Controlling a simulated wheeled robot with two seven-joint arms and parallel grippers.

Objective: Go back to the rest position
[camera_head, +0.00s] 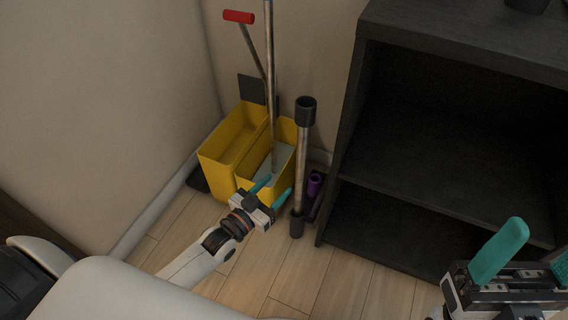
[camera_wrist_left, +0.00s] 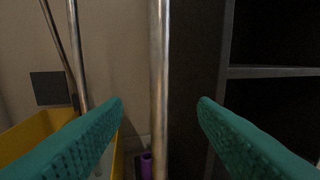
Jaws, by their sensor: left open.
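My left gripper (camera_head: 277,188) is open and reaches low in front of the yellow mop bucket. In the left wrist view its two teal fingers (camera_wrist_left: 160,110) are spread wide. A metal pole (camera_wrist_left: 158,80) appears between them in that view, with space on both sides. In the head view this pole (camera_head: 301,165), with dark ends, stands upright just right of the gripper. My right gripper (camera_head: 533,255) is at the lower right, partly cut off by the frame edge. Its two teal fingers are apart, and nothing shows between them.
The yellow bucket (camera_head: 222,156) holds a mop handle (camera_head: 270,85) and has a red-gripped lever (camera_head: 239,17). A purple bottle (camera_head: 314,184) is behind the pole. A dark shelf unit (camera_head: 345,130) stands at right. The wooden floor (camera_head: 300,280) in front is clear.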

